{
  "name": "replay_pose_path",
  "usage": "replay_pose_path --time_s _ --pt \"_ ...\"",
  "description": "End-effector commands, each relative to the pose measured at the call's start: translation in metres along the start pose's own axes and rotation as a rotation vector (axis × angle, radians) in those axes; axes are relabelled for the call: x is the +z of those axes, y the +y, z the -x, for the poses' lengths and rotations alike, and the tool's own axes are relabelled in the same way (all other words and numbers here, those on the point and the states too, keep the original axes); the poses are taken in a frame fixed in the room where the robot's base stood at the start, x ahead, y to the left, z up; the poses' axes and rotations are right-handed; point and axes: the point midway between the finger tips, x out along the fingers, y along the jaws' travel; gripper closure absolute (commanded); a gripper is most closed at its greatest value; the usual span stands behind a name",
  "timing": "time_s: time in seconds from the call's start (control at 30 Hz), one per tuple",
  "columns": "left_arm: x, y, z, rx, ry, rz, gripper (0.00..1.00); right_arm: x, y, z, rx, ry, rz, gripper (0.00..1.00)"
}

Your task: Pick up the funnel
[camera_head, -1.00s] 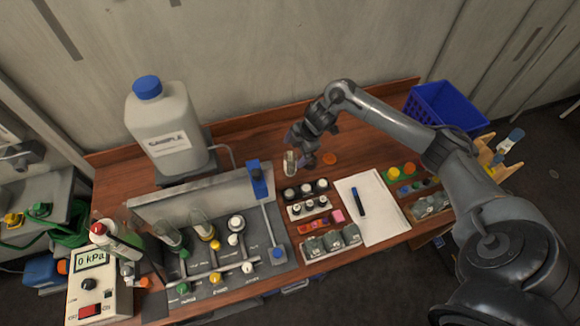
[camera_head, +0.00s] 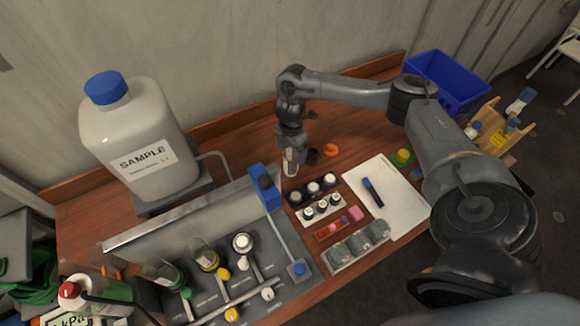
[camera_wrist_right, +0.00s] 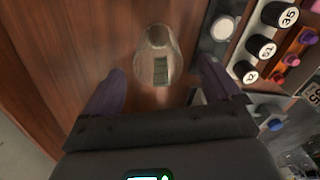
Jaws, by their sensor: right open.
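A clear, funnel-like glass piece (camera_head: 290,162) stands on the wooden bench, below my right gripper (camera_head: 293,140). In the right wrist view this glass piece (camera_wrist_right: 157,45) has a narrow round end and a wider one, with a dark green patch showing on it. I cannot tell for sure that it is the funnel. My right gripper (camera_wrist_right: 162,80) is open, with its purple fingers apart on either side of the glass in that view. No contact shows. My left gripper is not in view.
A black rack of white-capped vials (camera_head: 314,187) is close by, with an orange disc (camera_head: 331,150) to the right. A grey valve panel (camera_head: 265,245) and a large sample bottle (camera_head: 140,140) are at left. White paper with a pen (camera_head: 373,191) and a blue crate (camera_head: 447,85) are at right.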

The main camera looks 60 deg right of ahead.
Motion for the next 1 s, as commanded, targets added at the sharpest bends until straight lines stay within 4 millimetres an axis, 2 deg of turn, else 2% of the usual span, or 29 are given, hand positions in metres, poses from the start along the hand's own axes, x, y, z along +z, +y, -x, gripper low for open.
replay_pose_path --time_s 0.27,0.6,0.93,1.0 --pt "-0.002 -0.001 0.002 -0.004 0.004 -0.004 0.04 0.001 0.0 -0.021 0.001 0.0 -0.001 0.09" --pt "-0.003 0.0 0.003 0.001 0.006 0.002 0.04 0.002 0.0 -0.061 0.002 0.001 0.0 0.09" --pt "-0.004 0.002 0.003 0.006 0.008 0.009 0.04 0.002 0.0 -0.067 0.003 0.001 0.0 0.09" --pt "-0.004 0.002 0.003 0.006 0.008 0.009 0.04 0.002 0.0 -0.067 0.003 0.001 0.0 0.19"
